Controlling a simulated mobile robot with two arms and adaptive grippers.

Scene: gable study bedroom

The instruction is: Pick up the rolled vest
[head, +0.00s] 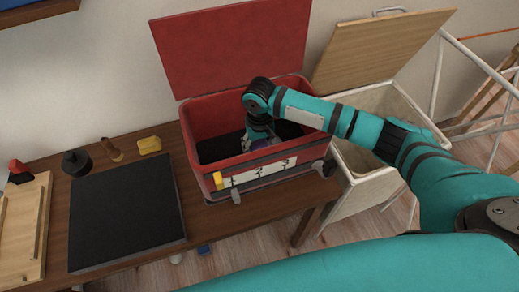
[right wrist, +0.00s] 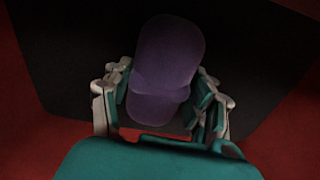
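The rolled vest (right wrist: 165,60) is a purple roll with rounded ends, lying on the dark floor of the red box (head: 215,117). My right gripper (right wrist: 162,100) reaches down into the box, with one finger on each side of the vest's near part. The fingers look open, with narrow gaps to the vest, though the dim light hides any contact. In the head view my right gripper (head: 258,143) is inside the box, and its wrist hides most of the vest. My left gripper is not in view.
The box's red lid (head: 232,45) stands open at the back. A white bin (head: 360,180) with a raised wooden lid (head: 375,50) stands at right. A black flat slab (head: 125,215), a yellow block (head: 149,145) and a wooden board (head: 25,225) lie on the table at left.

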